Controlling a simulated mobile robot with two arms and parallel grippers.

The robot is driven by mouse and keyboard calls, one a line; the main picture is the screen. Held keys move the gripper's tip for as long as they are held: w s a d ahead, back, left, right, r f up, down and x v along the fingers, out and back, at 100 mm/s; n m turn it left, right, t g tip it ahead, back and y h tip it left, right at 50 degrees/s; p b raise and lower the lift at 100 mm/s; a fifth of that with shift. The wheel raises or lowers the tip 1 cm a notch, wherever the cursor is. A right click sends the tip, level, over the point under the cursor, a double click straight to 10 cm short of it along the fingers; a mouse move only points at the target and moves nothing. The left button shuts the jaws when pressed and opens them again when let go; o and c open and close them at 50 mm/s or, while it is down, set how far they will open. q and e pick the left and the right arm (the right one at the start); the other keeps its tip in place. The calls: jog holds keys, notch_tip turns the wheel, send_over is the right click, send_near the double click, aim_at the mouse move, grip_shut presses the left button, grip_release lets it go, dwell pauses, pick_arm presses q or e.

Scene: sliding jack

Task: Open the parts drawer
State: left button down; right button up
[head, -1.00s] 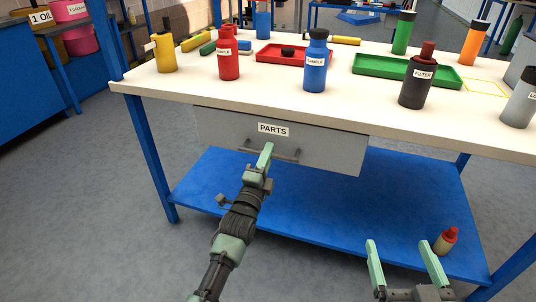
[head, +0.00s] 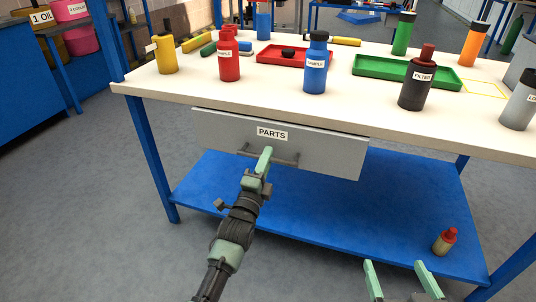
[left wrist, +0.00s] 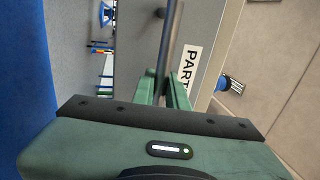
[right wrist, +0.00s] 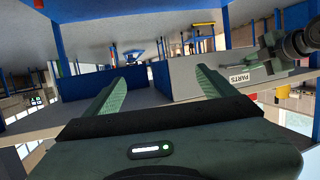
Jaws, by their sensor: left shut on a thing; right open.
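The grey parts drawer (head: 325,153) with its PARTS label hangs under the white tabletop. Its front stands slightly forward of the table's edge. A dark bar handle (head: 284,161) runs across the drawer front. My left gripper (head: 266,156) is shut on this handle; the left wrist view shows the bar (left wrist: 170,45) between its fingers. The drawer's inside is hidden from view. My right gripper (head: 401,275) is open and empty at the lower right, apart from the drawer. In the right wrist view the drawer front (right wrist: 235,85) shows beyond its fingers.
The white tabletop (head: 200,88) carries several bottles, a red tray (head: 266,58) and a green tray (head: 440,83). A blue lower shelf (head: 350,215) holds a small red-capped bottle (head: 445,242). The floor in front of the table is clear.

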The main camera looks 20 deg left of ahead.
jog(key=shift+s+d+f+g+h+p, duration=0.75)
jog(key=shift+s+d+f+g+p, duration=0.75)
jog(key=shift+s+f+g, duration=1.85)
jog(key=shift+s+d+f+g+h+p, duration=0.75)
jog(key=shift+s+d+f+g+p, duration=1.1)
jog(key=shift+s, duration=2.95)
pick_arm(q)
jog(key=s+p, duration=0.4)
jog(key=s, duration=2.1)
jog(key=shift+s+a+p, duration=0.15)
jog(key=shift+a+p, duration=0.25)
pick_arm(e)
notch_tip(320, 180, down, 18)
jog(key=g, duration=0.1)
jog(key=shift+s+a+f+g, duration=0.25)
jog(key=shift+s+a+g, duration=0.15)
jog(key=shift+s+a, duration=0.05)
pick_arm(q)
jog(key=c, duration=1.4)
grip_release()
